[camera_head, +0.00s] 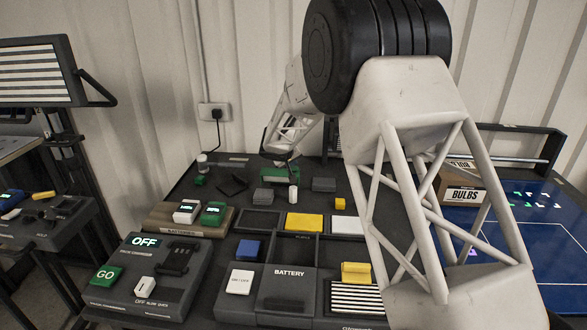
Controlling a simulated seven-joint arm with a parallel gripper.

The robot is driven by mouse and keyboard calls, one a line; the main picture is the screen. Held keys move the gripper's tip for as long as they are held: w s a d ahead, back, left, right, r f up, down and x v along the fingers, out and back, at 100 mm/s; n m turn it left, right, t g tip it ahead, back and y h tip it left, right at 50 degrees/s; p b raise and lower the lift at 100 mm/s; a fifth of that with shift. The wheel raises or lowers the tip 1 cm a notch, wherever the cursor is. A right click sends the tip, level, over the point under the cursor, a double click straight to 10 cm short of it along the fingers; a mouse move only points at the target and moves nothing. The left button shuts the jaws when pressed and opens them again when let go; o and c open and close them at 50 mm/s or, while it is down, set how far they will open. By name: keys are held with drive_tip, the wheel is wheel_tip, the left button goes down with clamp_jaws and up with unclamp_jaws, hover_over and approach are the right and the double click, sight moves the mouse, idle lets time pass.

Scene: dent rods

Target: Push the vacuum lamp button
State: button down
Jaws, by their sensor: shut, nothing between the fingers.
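My gripper (283,157) is small and partly dark in the picture. It is shut and empty, above the back part of the dark workbench (215,172). Below it are a small green piece and a small white upright piece (293,192), close to its tip; I cannot tell whether they touch it. No label that reads as the vacuum lamp button is legible, so I cannot tell which button it is. Candidates in view are a green GO button (106,275) on the front left panel and a white lettered button (240,281) beside the BATTERY panel.
An OFF display (145,241) tops the front left panel. Batteries stand on a wooden holder (161,217). Yellow, blue and white blocks and trays fill the bench middle. A BULBS box (462,194) and blue board (500,235) are at right. My arm hides part of the right side.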

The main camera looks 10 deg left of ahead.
sight(292, 168)
drive_tip(key=shift+f, duration=0.4)
idle(0.5)
drive_tip(key=shift+r, duration=1)
drive_tip(key=shift+r, duration=0.1)
drive_tip(key=shift+r, duration=2.9)
